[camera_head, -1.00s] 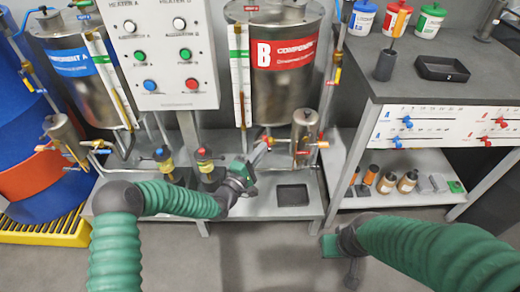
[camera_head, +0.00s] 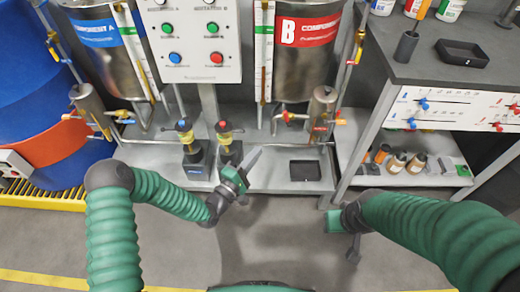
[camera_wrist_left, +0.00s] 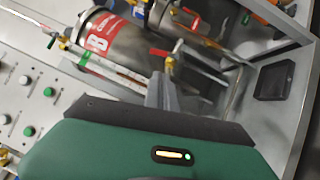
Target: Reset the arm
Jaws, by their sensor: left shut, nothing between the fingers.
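My left arm comes in from the left in the head view, and its green gripper (camera_head: 246,168) is in front of the low metal platform, pointing up and to the right. Its fingers are shut with nothing between them. The shut fingers also show in the left wrist view (camera_wrist_left: 162,92), with tank B beyond them. My right arm comes in from the right, and its gripper (camera_head: 354,246) hangs low over the floor, right of centre. Its fingers are small and dark, and I cannot tell whether they are open.
Tank B (camera_head: 303,60), tank A (camera_head: 108,60) and a button panel (camera_head: 195,45) stand at the back. Two small pumps (camera_head: 192,158) and a black tray (camera_head: 305,170) are on the platform. The floor between my arms is clear.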

